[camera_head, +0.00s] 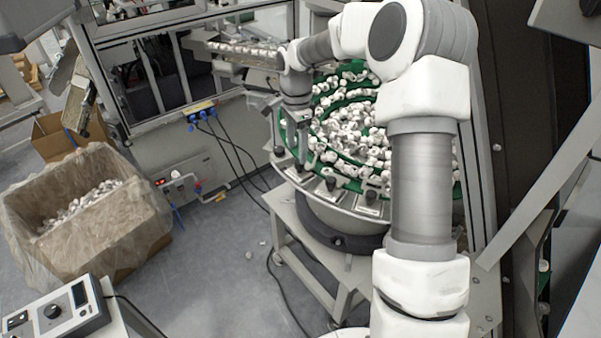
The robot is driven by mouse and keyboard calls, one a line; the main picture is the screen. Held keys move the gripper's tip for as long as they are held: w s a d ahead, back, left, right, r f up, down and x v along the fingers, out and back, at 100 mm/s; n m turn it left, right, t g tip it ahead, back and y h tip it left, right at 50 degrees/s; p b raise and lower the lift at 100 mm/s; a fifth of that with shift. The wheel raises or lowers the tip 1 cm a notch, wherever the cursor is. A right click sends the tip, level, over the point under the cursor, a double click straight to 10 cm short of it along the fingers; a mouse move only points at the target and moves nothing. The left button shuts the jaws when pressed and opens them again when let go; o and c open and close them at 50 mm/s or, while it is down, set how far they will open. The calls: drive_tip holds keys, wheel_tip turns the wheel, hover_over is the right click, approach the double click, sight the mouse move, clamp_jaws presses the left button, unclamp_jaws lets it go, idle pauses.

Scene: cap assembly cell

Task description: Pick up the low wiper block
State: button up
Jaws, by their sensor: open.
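The round feeder bowl (345,207) has a green inside filled with white caps (345,128). Several small blocks with dark knobs sit along its near rim, among them one at the front (330,184) and one further right (370,197). I cannot tell which of them is the low wiper block. My gripper (302,158) points down over the left part of the rim, close to these blocks. It is open, with nothing seen between its fingers. The fingertips are small here, and I cannot tell whether they touch a block. My arm hides the right part of the bowl.
A feed track (240,49) with caps runs behind the bowl. A lined carton (105,235) of caps stands at left. A control box (62,312) is at the lower left. Black cables (232,150) hang left of the bowl. Grey floor (215,260) is mostly clear between.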

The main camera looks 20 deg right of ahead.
sight(308, 166)
drive_tip(key=shift+d+f+p, duration=0.15)
drive_tip(key=shift+f+p, duration=0.25)
drive_tip(key=shift+f, duration=1.05)
drive_tip(key=shift+d+f+p, duration=0.15)
drive_tip(key=shift+f+p, duration=0.2)
drive_tip(key=shift+f, duration=1.1)
clamp_jaws()
